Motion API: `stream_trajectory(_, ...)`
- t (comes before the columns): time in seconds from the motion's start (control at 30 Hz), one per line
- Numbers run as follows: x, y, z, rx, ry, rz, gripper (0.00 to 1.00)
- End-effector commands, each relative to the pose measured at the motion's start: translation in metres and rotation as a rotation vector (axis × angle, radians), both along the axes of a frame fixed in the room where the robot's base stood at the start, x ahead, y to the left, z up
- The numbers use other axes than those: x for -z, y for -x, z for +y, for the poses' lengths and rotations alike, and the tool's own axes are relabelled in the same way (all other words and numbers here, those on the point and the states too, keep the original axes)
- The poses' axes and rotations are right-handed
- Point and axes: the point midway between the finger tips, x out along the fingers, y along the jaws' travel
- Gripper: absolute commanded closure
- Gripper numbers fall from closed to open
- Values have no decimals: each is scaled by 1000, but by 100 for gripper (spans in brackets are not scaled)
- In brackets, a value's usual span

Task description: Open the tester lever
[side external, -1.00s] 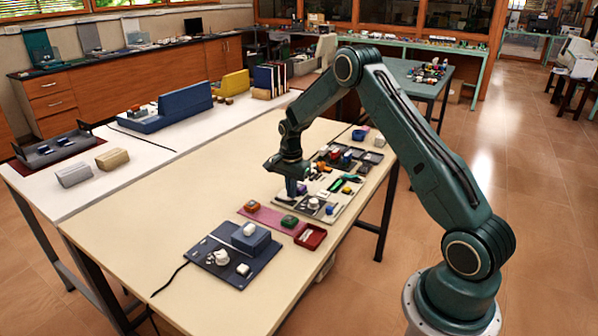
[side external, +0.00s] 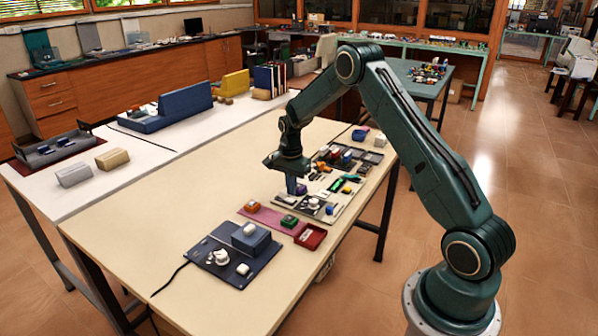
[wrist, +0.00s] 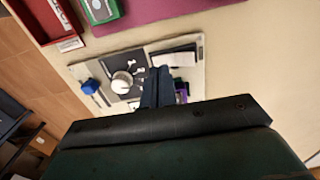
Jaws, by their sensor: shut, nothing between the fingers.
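My gripper (side external: 291,187) points down over the pale board (side external: 335,209) at the table's near right part. In the wrist view its dark blue fingers (wrist: 158,76) are together, with nothing between them. A dark plate on the board carries a white round knob-like part (wrist: 122,82). A blue-ended piece (wrist: 90,87) lies to its left. A purple block (wrist: 181,90) sits just right of the fingers, partly hidden by them; whether they touch it I cannot tell. I cannot tell for sure which part is the tester lever.
A dark mat (side external: 228,262) with a blue-grey box (side external: 250,237) lies in front. Several small tools and trays lie behind. The table's left part is clear.

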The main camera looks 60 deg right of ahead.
Motion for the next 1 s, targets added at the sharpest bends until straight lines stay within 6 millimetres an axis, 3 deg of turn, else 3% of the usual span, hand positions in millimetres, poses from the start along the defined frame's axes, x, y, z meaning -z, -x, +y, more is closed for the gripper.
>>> stream_trajectory(0.7, -46, 0, 0, 0, 0, -1, 100)
stream_trajectory(1.0, -54, 0, 0, 0, 0, 0, 100)
